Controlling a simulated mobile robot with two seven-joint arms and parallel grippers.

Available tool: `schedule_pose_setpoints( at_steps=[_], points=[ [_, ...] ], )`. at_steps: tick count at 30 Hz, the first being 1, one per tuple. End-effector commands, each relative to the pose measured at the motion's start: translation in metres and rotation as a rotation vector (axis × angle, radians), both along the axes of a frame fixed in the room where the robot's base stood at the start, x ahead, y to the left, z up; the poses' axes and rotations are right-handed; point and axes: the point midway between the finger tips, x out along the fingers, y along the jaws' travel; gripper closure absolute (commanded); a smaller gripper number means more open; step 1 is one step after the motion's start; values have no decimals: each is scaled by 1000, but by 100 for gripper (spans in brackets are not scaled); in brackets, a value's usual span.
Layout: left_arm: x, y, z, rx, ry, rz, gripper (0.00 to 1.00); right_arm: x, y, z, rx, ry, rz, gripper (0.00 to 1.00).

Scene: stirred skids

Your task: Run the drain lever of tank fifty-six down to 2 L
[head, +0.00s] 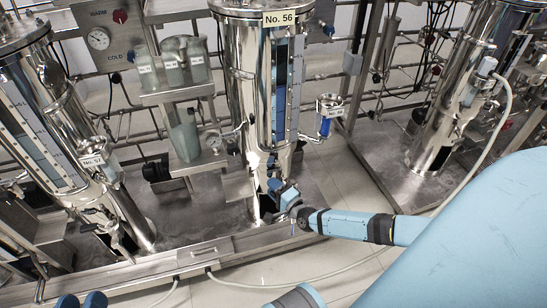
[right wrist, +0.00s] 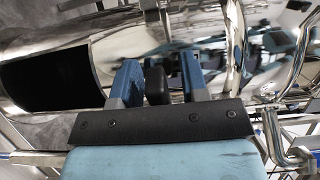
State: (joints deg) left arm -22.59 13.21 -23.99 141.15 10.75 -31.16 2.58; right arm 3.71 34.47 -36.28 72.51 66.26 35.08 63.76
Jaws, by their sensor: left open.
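Tank fifty-six (head: 250,55) is the upright steel tank at the centre of the head view, with a "No. 56" plate (head: 281,17). Its sight glass (head: 280,100) shows blue in the lower part beside a white scale (head: 295,90); the figures are too small to read. My right gripper (head: 279,190) is at the tank's lower end. In the right wrist view its two blue fingers stand apart on either side of a black handle (right wrist: 156,82), with a gap visible on the right side.
Tank fifty-seven (head: 45,120) leans into view at the left, and another tank (head: 455,90) stands at the right. A pale hose (head: 320,284) crosses the tiled floor in front of the skid.

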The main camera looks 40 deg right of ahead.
Motion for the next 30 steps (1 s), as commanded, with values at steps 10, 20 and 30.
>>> schedule_pose_setpoints(
  at_steps=[10, 20, 30],
  points=[
    [0, 0, 4, -2, -1, -1, 60, -6, 0, 1, 0, 2, 0, 60],
    [-3, -1, 28, -62, -33, 25, 60, -72, -4, 3, 0, 5, 0, 60],
    [-3, 1, 50, -97, -105, 49, 60, -130, -7, 1, 0, 1, 0, 60]
  ],
)
